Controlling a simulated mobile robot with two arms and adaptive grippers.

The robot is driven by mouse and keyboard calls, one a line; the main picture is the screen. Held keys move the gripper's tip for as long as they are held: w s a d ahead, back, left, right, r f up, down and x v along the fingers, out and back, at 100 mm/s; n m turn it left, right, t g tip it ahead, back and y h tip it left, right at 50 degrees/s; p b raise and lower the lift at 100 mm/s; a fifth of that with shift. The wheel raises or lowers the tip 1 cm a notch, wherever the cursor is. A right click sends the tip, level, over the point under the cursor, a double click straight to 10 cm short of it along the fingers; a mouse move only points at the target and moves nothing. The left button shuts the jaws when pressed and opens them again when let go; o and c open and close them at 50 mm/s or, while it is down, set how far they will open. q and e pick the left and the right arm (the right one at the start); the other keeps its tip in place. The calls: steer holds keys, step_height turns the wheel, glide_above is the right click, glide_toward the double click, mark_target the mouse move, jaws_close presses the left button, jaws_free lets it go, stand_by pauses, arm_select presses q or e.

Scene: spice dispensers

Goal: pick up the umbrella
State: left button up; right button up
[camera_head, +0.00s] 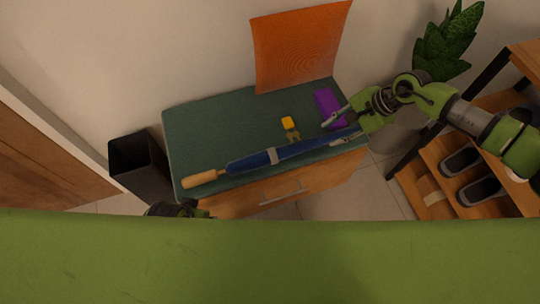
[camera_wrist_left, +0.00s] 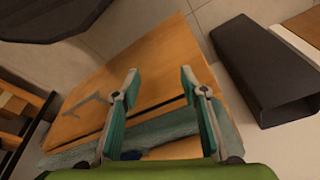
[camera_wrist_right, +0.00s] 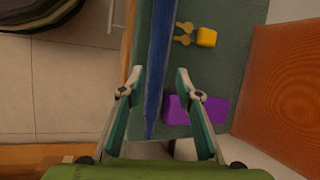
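The umbrella (camera_head: 280,154) is blue with a pale wooden handle and a light band. It lies diagonally on the green top of a small cabinet, handle at the front left. My right gripper (camera_head: 330,133) is open at the umbrella's far right end. In the right wrist view the umbrella (camera_wrist_right: 157,60) runs between the open fingers (camera_wrist_right: 160,72), with gaps on both sides. My left gripper is open and empty in the left wrist view (camera_wrist_left: 159,71), over the cabinet's wooden front. In the head view it is mostly hidden below the cabinet's front left.
Keys with a yellow tag (camera_head: 288,123) and a purple item (camera_head: 328,107) lie behind the umbrella. An orange panel (camera_head: 300,45) stands at the back. A black bin (camera_head: 140,165) is left, a shoe rack (camera_head: 435,190) and a plant (camera_head: 450,45) right.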

mark_target(323, 138)
steer(key=x, duration=0.5)
steer(key=shift+s+a+b, duration=0.15)
steer(key=shift+s+b, duration=0.1)
steer(key=shift+b, duration=0.05)
arm_select(q)
step_height(323, 138, up, 2)
arm_select(e)
steer(key=shift+r, duration=0.1)
jaws_close()
